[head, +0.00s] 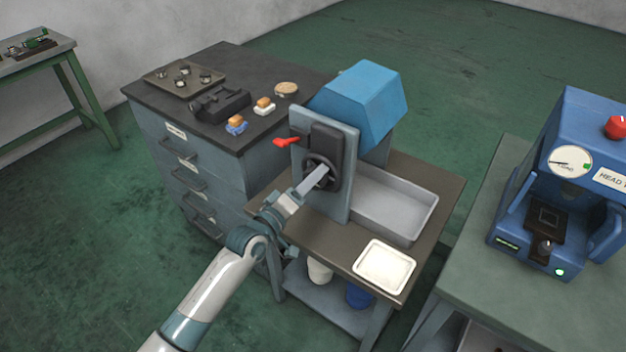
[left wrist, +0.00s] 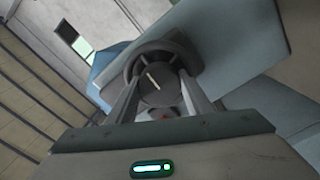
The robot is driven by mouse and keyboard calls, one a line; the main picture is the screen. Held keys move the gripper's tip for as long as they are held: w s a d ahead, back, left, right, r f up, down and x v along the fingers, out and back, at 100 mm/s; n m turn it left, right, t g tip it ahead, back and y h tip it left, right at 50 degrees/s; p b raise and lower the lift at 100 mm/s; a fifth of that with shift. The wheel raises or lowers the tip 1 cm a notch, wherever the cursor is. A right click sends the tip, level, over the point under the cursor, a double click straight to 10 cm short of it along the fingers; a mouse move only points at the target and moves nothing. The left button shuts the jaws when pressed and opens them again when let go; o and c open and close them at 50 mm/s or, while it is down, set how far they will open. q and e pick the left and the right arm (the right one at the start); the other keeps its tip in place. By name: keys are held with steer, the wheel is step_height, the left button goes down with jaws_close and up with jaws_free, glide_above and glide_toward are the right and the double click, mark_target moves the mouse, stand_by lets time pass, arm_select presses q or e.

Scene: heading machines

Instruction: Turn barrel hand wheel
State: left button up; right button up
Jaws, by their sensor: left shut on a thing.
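The dark barrel hand wheel (head: 334,169) sits on the front plate (head: 307,190) of a blue tumbling machine (head: 362,97) on the brown-topped table. My left gripper (head: 321,173) reaches it from the front. In the left wrist view the wheel (left wrist: 159,62) lies between the two fingers of my left gripper (left wrist: 160,88), which are shut on its rim from both sides. A pale line marks the wheel's hub. A red lever (head: 287,142) sticks out left of the plate. My right gripper is not in view.
A grey tray (head: 396,203) lies right of the machine and a white tray (head: 385,266) at the table's front. A drawer cabinet (head: 185,165) stands close on the left. A blue gauge machine (head: 570,170) stands on the right bench.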

arm_select(q)
steer(key=m, duration=0.4)
steer(key=shift+f+m, duration=0.1)
steer(key=shift+m, duration=0.3)
steer(key=m, duration=0.3)
steer(key=shift+m, duration=0.4)
steer(key=m, duration=0.8)
steer(key=shift+m+p, duration=0.3)
steer(key=shift+p, duration=0.05)
steer(key=shift+s, duration=0.1)
steer(key=o, duration=1)
steer(key=shift+o, duration=0.2)
